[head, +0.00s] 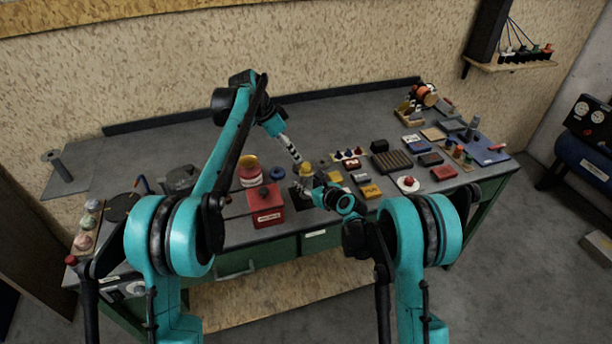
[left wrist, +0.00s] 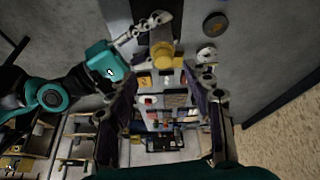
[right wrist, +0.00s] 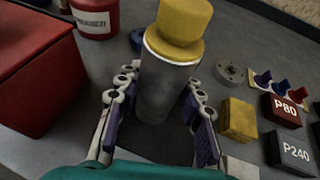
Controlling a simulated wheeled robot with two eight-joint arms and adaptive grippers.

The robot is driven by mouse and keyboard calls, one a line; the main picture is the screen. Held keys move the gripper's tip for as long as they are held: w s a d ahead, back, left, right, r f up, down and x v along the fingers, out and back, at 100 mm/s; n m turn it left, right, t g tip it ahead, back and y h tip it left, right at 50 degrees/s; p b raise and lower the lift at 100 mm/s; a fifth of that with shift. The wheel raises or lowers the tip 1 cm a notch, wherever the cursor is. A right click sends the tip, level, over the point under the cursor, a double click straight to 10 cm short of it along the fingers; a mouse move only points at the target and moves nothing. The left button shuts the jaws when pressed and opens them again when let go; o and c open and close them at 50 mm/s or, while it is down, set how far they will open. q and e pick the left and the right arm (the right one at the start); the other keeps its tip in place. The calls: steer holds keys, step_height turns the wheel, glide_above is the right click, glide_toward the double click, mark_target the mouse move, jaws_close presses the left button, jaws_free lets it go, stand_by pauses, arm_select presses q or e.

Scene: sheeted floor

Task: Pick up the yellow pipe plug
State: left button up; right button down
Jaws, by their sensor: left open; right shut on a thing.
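The yellow pipe plug (right wrist: 183,22) sits in the top of a grey upright pipe (right wrist: 165,82) in the right wrist view. It also shows in the left wrist view (left wrist: 162,54). My right gripper (head: 318,191) is shut on the grey pipe, its fingers (right wrist: 160,105) on either side below the plug. My left gripper (head: 292,152) is open and empty, pointing down just above and beside the plug. In the left wrist view the plug appears ahead of the open left fingers (left wrist: 165,88), apart from them.
A red box (head: 265,206) and a red can (head: 249,174) stand left of the pipe. Yellow block (right wrist: 239,120), P80 block (right wrist: 286,108) and several other small items lie to the right. The grey bench top (head: 190,145) is clear at the back.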

mark_target(306, 165)
arm_select(q)
steer(key=s+d+r+n+t+y, duration=0.3)
steer(key=d+r+n+y, duration=0.15)
steer(key=n, duration=0.85)
steer(key=shift+x, duration=6.2)
steer(key=shift+s+f, duration=0.1)
steer(key=shift+s, duration=0.1)
steer(key=c, duration=0.9)
